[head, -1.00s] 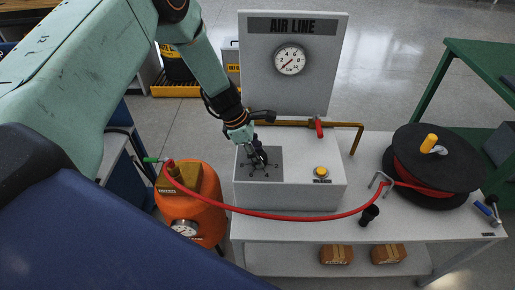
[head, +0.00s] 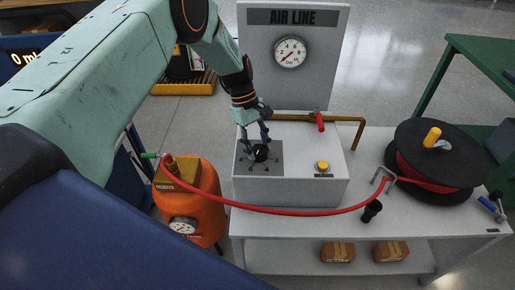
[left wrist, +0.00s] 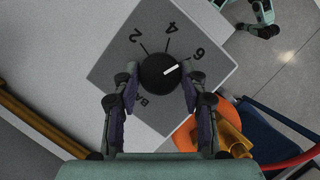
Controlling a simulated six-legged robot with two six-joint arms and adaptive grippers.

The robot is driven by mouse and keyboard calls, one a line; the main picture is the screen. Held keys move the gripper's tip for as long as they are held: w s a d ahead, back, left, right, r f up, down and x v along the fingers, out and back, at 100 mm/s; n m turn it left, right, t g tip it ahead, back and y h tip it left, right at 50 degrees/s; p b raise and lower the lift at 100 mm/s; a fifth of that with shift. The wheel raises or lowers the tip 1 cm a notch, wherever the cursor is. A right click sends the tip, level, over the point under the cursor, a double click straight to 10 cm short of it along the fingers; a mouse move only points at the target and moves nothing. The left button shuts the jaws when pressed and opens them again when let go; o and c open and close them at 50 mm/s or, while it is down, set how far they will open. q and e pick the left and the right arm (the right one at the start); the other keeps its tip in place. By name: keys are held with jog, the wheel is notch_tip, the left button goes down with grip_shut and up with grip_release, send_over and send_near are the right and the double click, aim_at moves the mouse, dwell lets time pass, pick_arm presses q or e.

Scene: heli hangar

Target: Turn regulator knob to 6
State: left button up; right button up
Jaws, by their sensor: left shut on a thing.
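The regulator knob (head: 261,153) is round and black, on a grey dial plate (head: 270,165) on top of the white box. In the left wrist view the knob (left wrist: 158,74) has a white pointer line aimed about at the printed 6 (left wrist: 198,53). The 2 and 4 also show. My left gripper (head: 256,147) reaches down to the knob; in the left wrist view its fingers (left wrist: 158,84) are shut on the knob's two sides. The gauge (head: 289,53) stands on the AIR LINE panel; its exact reading is too small to tell.
A yellow button (head: 323,166) and a red-handled valve (head: 320,121) on a brass pipe are close to the right. A red hose (head: 300,216) runs in front from the orange tank (head: 190,210) to the hose reel (head: 432,165).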

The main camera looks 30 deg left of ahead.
pick_arm(q)
jog(key=shift+m, duration=0.6)
jog(key=o, duration=1.2)
jog(key=shift+c, duration=0.2)
jog(key=shift+r, duration=0.1)
jog(key=v, duration=1.1)
jog(key=shift+w+r, duration=0.25)
jog(key=shift+r, duration=0.1)
jog(key=shift+a, duration=0.1)
